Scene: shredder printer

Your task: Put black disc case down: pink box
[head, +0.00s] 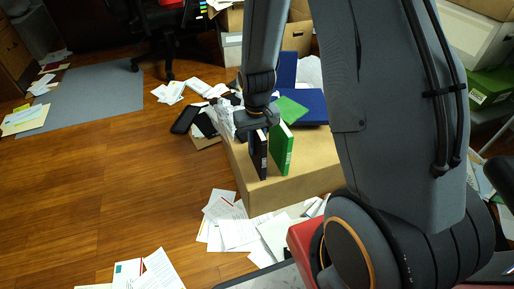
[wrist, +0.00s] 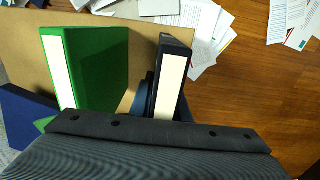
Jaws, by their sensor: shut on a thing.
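The black disc case (head: 259,160) is upright in my gripper (head: 257,127), which is shut on its upper part. It also shows in the wrist view (wrist: 173,73), with a pale label on its spine. The case is at the top of a tan cardboard box (head: 232,168); I cannot tell whether its lower edge touches it. No pink box can be made out in either view.
A green case (head: 281,150) stands upright just right of the black one, with a small gap. Blue folders (head: 305,107) lie behind on the box. Papers (head: 238,232) litter the floor around it. Open wooden floor (head: 100,190) lies to the left.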

